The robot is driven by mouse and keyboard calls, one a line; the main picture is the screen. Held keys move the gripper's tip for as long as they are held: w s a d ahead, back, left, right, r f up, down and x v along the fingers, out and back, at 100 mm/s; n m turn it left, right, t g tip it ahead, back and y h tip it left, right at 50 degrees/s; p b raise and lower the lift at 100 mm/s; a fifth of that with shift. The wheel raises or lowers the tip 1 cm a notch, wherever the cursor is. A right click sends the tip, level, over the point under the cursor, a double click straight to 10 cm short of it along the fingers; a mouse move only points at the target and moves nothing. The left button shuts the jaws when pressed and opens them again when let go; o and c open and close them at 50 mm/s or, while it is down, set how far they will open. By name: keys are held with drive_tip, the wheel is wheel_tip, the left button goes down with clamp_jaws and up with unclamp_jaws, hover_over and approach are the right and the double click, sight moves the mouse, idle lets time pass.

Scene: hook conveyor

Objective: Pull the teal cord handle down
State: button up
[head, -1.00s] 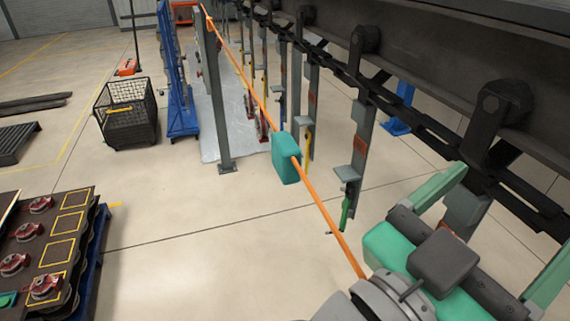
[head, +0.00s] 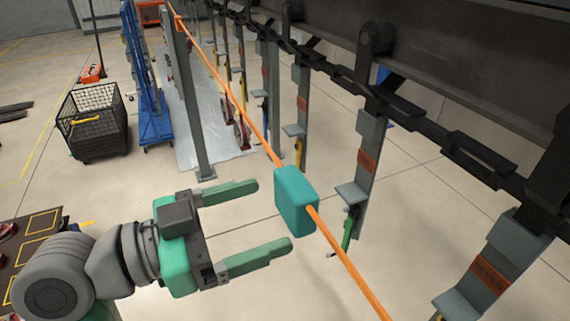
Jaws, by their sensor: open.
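The teal cord handle (head: 296,200) is a rounded block threaded on an orange cord (head: 350,266), which slants from the back left to the front right. It hangs near the middle of the head view. My gripper (head: 268,217) is just left of the handle, its two green fingers pointing right towards it. The fingers are wide apart with nothing between them. One fingertip lies up and left of the handle, the other at its lower left. I cannot tell how far apart in depth the fingers and the handle are.
An overhead chain conveyor (head: 424,128) with hanging grey hangers (head: 369,160) runs along the right, close behind the cord. A grey post (head: 192,100) stands behind the gripper. A black mesh cart (head: 96,143) and a blue rack (head: 152,115) stand at the back left.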

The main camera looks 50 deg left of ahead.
sight(284, 205)
drive_tip(key=shift+w+a, duration=0.1)
drive_tip(key=shift+a, duration=0.2)
drive_tip(key=x, duration=0.2)
drive_tip(key=p+x, duration=0.1)
drive_tip(key=x, duration=0.1)
drive_tip(key=p+x, duration=0.1)
drive_tip(key=x, duration=0.1)
drive_tip(key=shift+w+d, duration=0.25)
drive_tip(key=shift+d, duration=0.1)
drive_tip(key=shift+w+d, duration=0.1)
drive_tip(key=shift+w, duration=0.45)
drive_tip(key=c, duration=1.4)
wheel_tip(284, 205, down, 5)
drive_tip(key=b, duration=0.5)
drive_tip(key=shift+f, duration=0.15)
drive_tip(key=o, duration=1.4)
